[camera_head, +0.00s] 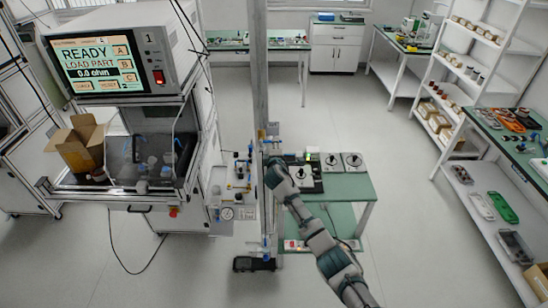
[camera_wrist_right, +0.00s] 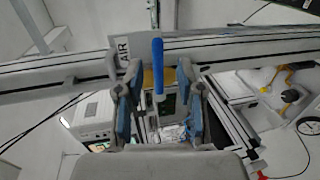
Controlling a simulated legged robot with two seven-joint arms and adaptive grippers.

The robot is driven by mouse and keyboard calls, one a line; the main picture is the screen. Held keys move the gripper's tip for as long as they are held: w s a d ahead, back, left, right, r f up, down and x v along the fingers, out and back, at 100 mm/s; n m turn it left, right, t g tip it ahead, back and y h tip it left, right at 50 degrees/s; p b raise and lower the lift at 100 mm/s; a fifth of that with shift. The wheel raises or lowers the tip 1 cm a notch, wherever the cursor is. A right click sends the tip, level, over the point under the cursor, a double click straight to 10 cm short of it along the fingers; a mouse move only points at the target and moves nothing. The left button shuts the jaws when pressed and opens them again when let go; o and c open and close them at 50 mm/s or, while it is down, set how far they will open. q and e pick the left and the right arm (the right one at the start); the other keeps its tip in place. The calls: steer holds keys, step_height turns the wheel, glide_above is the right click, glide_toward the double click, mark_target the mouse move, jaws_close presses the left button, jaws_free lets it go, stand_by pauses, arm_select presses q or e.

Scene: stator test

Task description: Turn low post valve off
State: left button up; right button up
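The post (camera_head: 260,75) stands upright in the middle of the head view. In the right wrist view a valve with a long blue handle (camera_wrist_right: 158,66) sits on the post's rail beside an "AIR" label (camera_wrist_right: 122,50). Part of a yellow piece (camera_wrist_right: 148,79) shows behind the handle. My right gripper (camera_wrist_right: 159,95) is open. Its two blue-padded fingers are on either side of the handle's line, with clear gaps and no contact seen. In the head view my right gripper (camera_head: 272,168) is at the post, its fingertips too small to read. My left gripper is out of view.
A tester cabinet (camera_head: 165,45) with a "READY" screen stands left of the post. A panel with small fittings and a gauge (camera_head: 227,213) is beside it. A green table (camera_head: 345,188) with devices stands right of the post. Shelves (camera_head: 470,95) line the right side. Open floor lies behind.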

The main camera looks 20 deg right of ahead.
steer(key=a+v, duration=0.1)
steer(key=v, duration=0.8)
steer(key=shift+w, duration=0.2)
steer(key=shift+d, duration=0.25)
steer(key=s+f+m+g+y+b, duration=0.1)
steer(key=s+f+g, duration=0.3)
steer(key=f, duration=1.4)
steer(key=s+f+m+g+y, duration=0.15)
steer(key=s+f, duration=0.45)
steer(key=f, duration=1.2)
steer(key=s+d+f+m+g+y+b, duration=0.1)
steer(key=s+f+m+g, duration=0.3)
steer(key=s+f, duration=1.65)
steer(key=s+f+m+g, duration=0.1)
steer(key=s+f, duration=0.5)
steer(key=s, duration=0.7)
steer(key=s+f+m+g+b, duration=0.1)
steer(key=s+f, duration=0.4)
steer(key=s, duration=0.8)
steer(key=s+d+f+m+g, duration=0.1)
steer(key=s+f+m, duration=0.3)
steer(key=s, duration=0.9)
step_height(320, 180, down, 3)
steer(key=shift+s+r+g+y+b, duration=0.25)
steer(key=shift+g+y+b, duration=0.2)
steer(key=shift+g, duration=0.4)
